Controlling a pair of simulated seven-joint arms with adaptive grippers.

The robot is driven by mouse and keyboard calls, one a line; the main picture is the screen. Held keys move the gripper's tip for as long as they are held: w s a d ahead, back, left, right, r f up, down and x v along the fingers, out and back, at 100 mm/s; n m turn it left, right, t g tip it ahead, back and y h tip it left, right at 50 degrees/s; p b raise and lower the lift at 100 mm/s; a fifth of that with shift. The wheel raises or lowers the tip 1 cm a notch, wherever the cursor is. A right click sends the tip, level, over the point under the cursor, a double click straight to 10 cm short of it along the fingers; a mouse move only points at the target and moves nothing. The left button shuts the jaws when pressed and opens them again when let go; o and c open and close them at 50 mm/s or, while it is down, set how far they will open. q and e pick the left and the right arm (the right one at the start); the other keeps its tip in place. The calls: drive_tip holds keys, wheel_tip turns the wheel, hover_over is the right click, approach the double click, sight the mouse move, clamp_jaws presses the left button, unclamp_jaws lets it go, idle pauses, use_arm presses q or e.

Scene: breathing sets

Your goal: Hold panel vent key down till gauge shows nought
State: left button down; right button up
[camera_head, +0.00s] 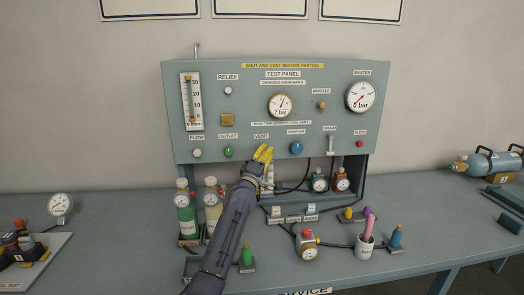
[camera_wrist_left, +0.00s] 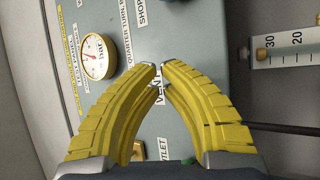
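The test panel (camera_head: 243,86) stands upright against the wall. Its small middle gauge (camera_head: 281,104) has a red needle pointing up and slightly right; the scale is too small to read. It also shows sideways in the left wrist view (camera_wrist_left: 97,56). My left gripper (camera_head: 264,151) is at the panel's lower edge, just below the VENT label (camera_head: 261,136). Its yellow fingers (camera_wrist_left: 159,68) have their tips nearly together. A small metallic part, seemingly the vent key (camera_wrist_left: 160,92), shows between the fingers; I cannot tell whether they touch or press it. My right gripper is not in view.
The green outlet knob (camera_head: 228,152) and blue knob (camera_head: 296,148) flank the gripper. A larger master gauge (camera_head: 361,96) is at upper right. Bottles, small regulators and a cup (camera_head: 364,246) crowd the bench below.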

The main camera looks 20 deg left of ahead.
use_arm(q)
drive_tip(key=shift+w, duration=0.2)
idle(0.7)
drive_tip(key=shift+w+a, duration=0.15)
drive_tip(key=shift+w, duration=0.05)
drive_tip(key=shift+w+a, duration=0.3)
drive_tip(key=shift+w, duration=0.3)
idle(2.0)
drive_tip(key=shift+s+d, duration=0.1)
drive_tip(key=shift+s, duration=0.05)
idle(0.9)
drive_tip(key=shift+s+d, duration=0.35)
drive_tip(key=shift+s, duration=0.5)
drive_tip(key=shift+d, duration=0.1)
drive_tip(key=shift+s+d, duration=0.3)
drive_tip(key=shift+s, duration=0.45)
drive_tip(key=shift+s+d, duration=0.3)
drive_tip(key=shift+s, duration=0.45)
drive_tip(key=shift+s+d, duration=0.3)
drive_tip(key=shift+s, duration=0.45)
